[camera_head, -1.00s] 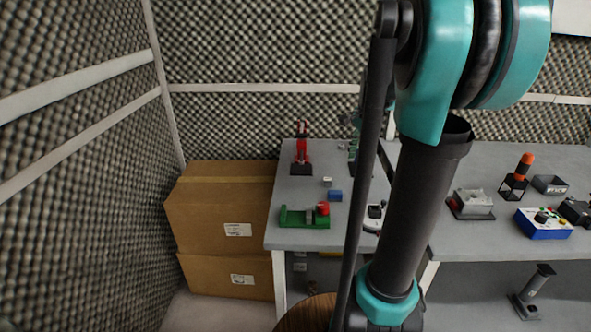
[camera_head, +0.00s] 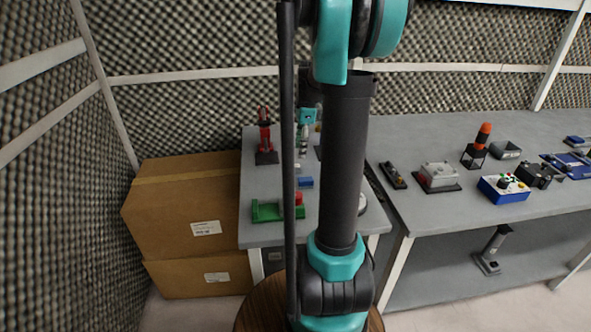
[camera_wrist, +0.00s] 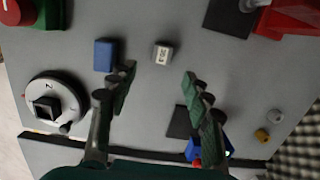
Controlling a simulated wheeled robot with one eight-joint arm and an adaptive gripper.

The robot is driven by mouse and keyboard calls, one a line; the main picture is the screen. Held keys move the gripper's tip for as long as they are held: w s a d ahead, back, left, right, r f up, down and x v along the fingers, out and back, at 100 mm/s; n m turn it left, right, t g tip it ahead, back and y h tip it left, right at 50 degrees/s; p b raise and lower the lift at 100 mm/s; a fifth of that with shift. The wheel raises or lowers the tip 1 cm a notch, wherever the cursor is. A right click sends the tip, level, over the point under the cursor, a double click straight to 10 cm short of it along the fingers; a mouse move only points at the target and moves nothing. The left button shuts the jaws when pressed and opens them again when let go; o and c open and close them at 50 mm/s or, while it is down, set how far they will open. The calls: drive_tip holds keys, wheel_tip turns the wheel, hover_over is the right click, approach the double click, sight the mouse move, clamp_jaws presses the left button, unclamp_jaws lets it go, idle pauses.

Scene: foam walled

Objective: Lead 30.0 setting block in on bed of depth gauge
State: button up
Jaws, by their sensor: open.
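The setting block (camera_wrist: 162,53) is a small pale block with a dark printed label that seems to read 30.0. It lies on the grey table, and in the head view it is a small light block (camera_head: 297,168) beside my arm. The gauge's bed is not clearly visible.
A blue block (camera_wrist: 104,54) lies left of the setting block. A white round dial (camera_wrist: 50,102) is at the wrist view's left. A red device on a black base (camera_head: 265,140) stands farther back. A second table (camera_head: 440,210) on the right holds several devices. Cardboard boxes (camera_head: 170,220) stand left.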

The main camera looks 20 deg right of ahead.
sight(296, 166)
drive_tip(key=shift+w+a+f, duration=0.1)
drive_tip(key=shift+a+f, duration=0.1)
drive_tip(key=shift+f, duration=1)
drive_tip(key=shift+w+a+f, duration=0.1)
drive_tip(key=shift+a+f, duration=0.1)
drive_tip(key=shift+f, duration=0.95)
drive_tip(key=shift+w+a+f, duration=0.1)
drive_tip(key=shift+a+f, duration=0.1)
drive_tip(key=shift+f, duration=1)
clamp_jaws()
